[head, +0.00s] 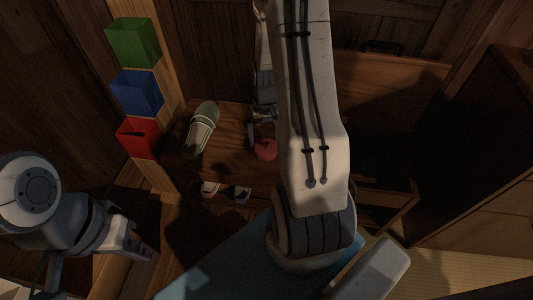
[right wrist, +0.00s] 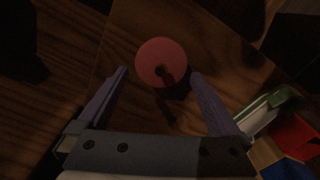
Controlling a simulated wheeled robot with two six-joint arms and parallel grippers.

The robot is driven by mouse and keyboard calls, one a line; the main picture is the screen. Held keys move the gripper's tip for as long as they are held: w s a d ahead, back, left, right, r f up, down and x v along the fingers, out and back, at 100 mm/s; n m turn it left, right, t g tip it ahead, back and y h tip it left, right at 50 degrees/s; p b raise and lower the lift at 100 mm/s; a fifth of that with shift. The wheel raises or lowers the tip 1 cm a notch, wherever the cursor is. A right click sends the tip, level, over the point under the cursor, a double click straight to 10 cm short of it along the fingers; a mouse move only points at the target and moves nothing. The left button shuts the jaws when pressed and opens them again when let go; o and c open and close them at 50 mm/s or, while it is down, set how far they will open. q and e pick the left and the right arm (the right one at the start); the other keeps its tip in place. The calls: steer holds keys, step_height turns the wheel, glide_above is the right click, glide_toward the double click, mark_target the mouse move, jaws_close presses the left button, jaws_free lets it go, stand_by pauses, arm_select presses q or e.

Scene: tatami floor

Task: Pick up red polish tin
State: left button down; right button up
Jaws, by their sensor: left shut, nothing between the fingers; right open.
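The red polish tin (head: 265,150) lies on the wooden bench, partly behind my right arm's gripper in the head view. In the right wrist view the round red tin (right wrist: 161,58) is ahead of the fingertips, with a dark mark at its centre. My right gripper (right wrist: 158,78) is open and empty, its two purple fingers to either side of the tin's near edge. In the head view my right gripper (head: 262,128) is just behind the tin. My left gripper (head: 141,251) is low at the left, away from the tin, shut and empty.
A green-grey slipper (head: 201,130) lies left of the tin on the bench (head: 232,155). Green (head: 133,43), blue (head: 137,93) and red (head: 138,137) bins line a post at left. White-toed shoes (head: 242,194) sit below the bench. A wooden cabinet (head: 485,150) stands at right.

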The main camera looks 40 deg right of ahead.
mark_target(266, 143)
step_height(266, 143, down, 5)
steer(key=shift+a+r+b, duration=0.1)
steer(key=shift+r+b, duration=0.1)
steer(key=shift+b, duration=1.05)
steer(key=shift+r, duration=0.1)
steer(key=c, duration=1)
